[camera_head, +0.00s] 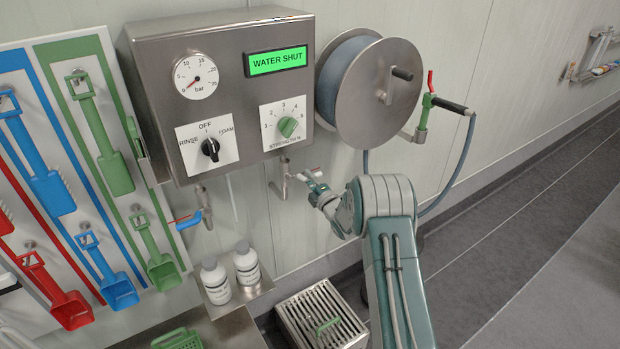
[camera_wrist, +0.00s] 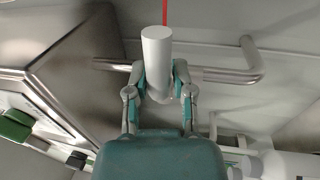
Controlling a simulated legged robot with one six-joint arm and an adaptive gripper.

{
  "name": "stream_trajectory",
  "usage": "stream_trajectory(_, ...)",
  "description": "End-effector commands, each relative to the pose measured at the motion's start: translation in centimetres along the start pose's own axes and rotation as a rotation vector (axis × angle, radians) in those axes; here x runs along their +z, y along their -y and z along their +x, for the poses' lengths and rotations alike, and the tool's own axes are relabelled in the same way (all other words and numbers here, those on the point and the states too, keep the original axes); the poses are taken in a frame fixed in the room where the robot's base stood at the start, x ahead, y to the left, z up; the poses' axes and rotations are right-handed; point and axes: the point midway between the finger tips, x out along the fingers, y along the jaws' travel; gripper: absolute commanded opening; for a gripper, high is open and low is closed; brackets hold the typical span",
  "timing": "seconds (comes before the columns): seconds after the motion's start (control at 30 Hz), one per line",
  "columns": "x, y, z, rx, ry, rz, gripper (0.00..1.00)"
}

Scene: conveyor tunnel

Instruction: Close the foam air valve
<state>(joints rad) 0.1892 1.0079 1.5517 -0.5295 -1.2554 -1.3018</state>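The stainless control box (camera_head: 225,95) hangs on the wall, with a bent steel pipe (camera_head: 281,180) below its right side. My gripper (camera_head: 317,182) is beside this pipe, at a small pale and red part (camera_head: 310,172) that looks like a valve lever. In the wrist view a pale cylindrical handle (camera_wrist: 157,48) stands between the two fingers of my gripper (camera_wrist: 160,78). The fingers are drawn in and appear to press on both its sides. The steel pipe (camera_wrist: 215,76) runs behind it. The valve body is mostly hidden, and no label on it is readable.
The display (camera_head: 277,61) reads "WATER SHUT". A blue-handled valve (camera_head: 188,221) is at lower left, above two white bottles (camera_head: 246,262). A hose reel (camera_head: 365,90) is at right. A floor grate (camera_head: 322,315) lies below. The floor at right is clear.

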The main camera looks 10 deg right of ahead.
Motion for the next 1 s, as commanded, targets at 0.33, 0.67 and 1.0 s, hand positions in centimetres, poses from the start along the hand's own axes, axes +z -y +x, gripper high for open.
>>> stream_trajectory(0.33, 0.1, -0.1, -0.1, 0.002, 0.003, 0.001, 0.61)
stream_trajectory(0.67, 0.1, -0.1, -3.4, 0.000, 0.006, 0.002, 0.61)
stream_trajectory(1.0, 0.0, 0.1, -10.1, -0.001, 0.004, 0.001, 0.61)
